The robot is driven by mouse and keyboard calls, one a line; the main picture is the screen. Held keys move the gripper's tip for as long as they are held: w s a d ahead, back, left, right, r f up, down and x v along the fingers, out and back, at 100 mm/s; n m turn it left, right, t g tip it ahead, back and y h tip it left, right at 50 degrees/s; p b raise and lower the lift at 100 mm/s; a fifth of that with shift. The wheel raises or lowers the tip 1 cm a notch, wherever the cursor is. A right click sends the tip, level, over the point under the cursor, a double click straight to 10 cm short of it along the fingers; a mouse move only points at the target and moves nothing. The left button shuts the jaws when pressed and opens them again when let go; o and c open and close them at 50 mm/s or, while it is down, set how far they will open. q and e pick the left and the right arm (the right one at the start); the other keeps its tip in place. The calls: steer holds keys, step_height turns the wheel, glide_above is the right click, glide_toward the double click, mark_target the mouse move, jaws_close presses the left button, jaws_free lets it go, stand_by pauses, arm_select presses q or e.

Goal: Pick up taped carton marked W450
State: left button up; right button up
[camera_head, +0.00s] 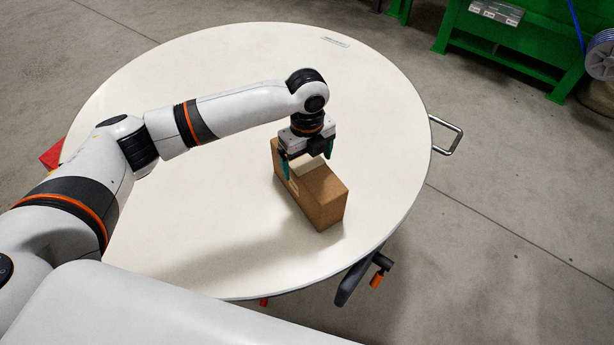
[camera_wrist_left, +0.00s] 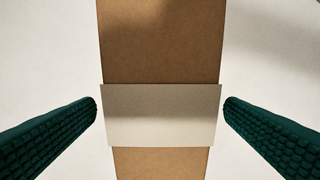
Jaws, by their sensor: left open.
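A brown carton (camera_head: 322,196) stands on the round white table (camera_head: 215,235), right of the middle. My left gripper (camera_head: 307,165) is above and around the carton's far part, pointing down, with its dark green fingers open. In the left wrist view the carton (camera_wrist_left: 160,50) lies between the open fingers (camera_wrist_left: 160,108), with a gap on each side. A pale band of tape or label (camera_wrist_left: 160,115) crosses it there. No marking can be read in either view. My right gripper is not in view.
The table top around the carton is clear. A metal handle (camera_head: 447,135) sticks out at the table's right edge. Green equipment (camera_head: 510,40) and a cable spool (camera_head: 601,55) stand at the upper right. A small red object (camera_head: 52,154) shows at the left edge.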

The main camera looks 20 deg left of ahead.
arm_select(q)
steer(key=shift+w+f, duration=0.2)
steer(key=shift+f, duration=0.55)
steer(key=f, duration=0.4)
steer(key=shift+s+f+p, duration=0.2)
steer(key=shift+s+p, duration=0.1)
steer(key=shift+p, duration=0.1)
steer(key=shift+f, duration=0.25)
steer(key=shift+w+r, duration=0.1)
steer(key=shift+r, duration=0.05)
steer(key=c, duration=1.5)
